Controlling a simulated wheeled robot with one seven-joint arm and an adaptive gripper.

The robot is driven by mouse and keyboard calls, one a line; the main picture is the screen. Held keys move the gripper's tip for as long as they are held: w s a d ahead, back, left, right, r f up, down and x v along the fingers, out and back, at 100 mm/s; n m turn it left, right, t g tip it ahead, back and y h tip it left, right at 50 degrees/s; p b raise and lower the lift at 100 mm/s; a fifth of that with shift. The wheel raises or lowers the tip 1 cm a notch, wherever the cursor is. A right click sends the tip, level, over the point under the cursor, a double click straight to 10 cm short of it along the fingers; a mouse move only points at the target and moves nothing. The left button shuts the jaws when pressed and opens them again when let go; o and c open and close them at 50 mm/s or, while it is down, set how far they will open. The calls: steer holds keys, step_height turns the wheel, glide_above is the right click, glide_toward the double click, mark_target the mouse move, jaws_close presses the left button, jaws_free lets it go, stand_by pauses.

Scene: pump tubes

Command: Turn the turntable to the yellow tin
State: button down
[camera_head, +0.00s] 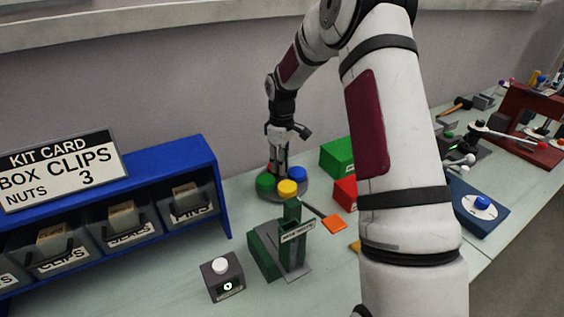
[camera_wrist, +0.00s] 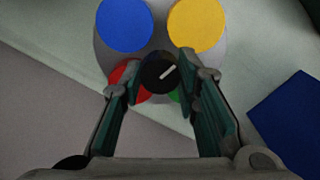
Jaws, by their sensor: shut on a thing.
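The turntable (camera_head: 302,198) is a grey disc bearing coloured tins; its disc also shows in the wrist view (camera_wrist: 160,32). The yellow tin (camera_head: 287,188) is at the front in the head view and at the upper right in the wrist view (camera_wrist: 196,24). The blue tin (camera_wrist: 124,25), red tin (camera_wrist: 122,76) and green tin (camera_wrist: 174,96) sit around it, the last two partly hidden by fingers. My gripper (camera_head: 277,170) is over the turntable, shut on the black centre knob (camera_wrist: 154,80). The knob's white mark points up and right, roughly toward the yellow tin.
A green box (camera_head: 337,156) and a red box (camera_head: 345,192) stand right of the turntable. A dark green stand (camera_head: 291,243) and a grey button box (camera_head: 222,277) are in front. A blue bin rack (camera_head: 190,158) is at left. My arm hides part of the table.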

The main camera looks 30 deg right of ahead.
steer(key=shift+n, duration=0.8)
steer(key=c, duration=1.2)
jaws_free()
steer(key=shift+r, duration=0.1)
step_height(320, 180, up, 12)
steer(key=shift+a, duration=0.1)
